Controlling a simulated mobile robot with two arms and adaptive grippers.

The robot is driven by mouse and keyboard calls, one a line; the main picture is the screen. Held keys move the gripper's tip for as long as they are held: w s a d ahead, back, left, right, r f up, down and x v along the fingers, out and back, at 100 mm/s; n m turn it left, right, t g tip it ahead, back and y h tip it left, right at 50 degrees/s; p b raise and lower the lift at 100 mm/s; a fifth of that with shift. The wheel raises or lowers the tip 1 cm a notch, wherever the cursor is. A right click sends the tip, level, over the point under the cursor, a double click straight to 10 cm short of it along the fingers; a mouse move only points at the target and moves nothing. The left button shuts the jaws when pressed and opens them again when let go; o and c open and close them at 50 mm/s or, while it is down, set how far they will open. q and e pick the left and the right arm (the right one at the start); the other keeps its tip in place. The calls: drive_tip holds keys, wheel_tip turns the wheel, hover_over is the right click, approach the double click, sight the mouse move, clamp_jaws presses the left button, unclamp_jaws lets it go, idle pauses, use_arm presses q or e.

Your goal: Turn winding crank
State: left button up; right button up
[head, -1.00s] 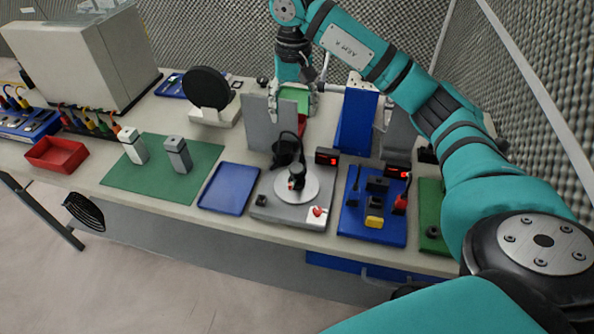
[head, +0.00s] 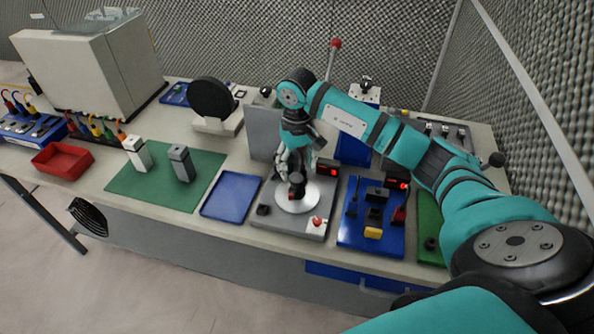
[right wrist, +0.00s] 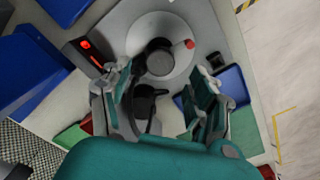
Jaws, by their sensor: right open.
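A grey station (head: 263,230) at the table's front carries a round silver disc (head: 308,199) with a dark upright part (head: 297,184) at its middle. In the right wrist view the disc (right wrist: 135,38) has a black hub (right wrist: 158,58) and a small red knob (right wrist: 189,44) near its edge. I cannot tell for certain which part is the winding crank. My right gripper (head: 296,172) points down just above and behind the disc. In the right wrist view its fingers (right wrist: 160,84) are spread, with a black part (right wrist: 147,98) visible between them. My left gripper is not in view.
A blue tray (head: 231,194) lies left of the station. A blue board (head: 356,236) with small blocks and a red-lit display box (head: 327,168) stand close on the right. A tall red-knobbed lever (head: 335,45) rises behind. A green mat (head: 140,192) holds two grey blocks.

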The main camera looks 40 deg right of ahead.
sight(297, 178)
drive_tip(key=shift+f+p, duration=0.35)
drive_tip(key=shift+f, duration=1.8)
drive_tip(key=shift+c, duration=0.3)
drive_tip(key=c, duration=1.1)
drive_tip(key=m+b, duration=0.2)
drive_tip(key=shift+w+f+b, duration=0.1)
drive_tip(key=shift+f+b, duration=0.1)
drive_tip(key=shift+b, duration=0.2)
drive_tip(key=m, duration=0.1)
drive_tip(key=m+b, duration=0.1)
drive_tip(key=shift+r+m, duration=0.2)
drive_tip(key=shift+m, duration=0.1)
drive_tip(key=o, duration=1.2)
drive_tip(key=shift+c, duration=0.2)
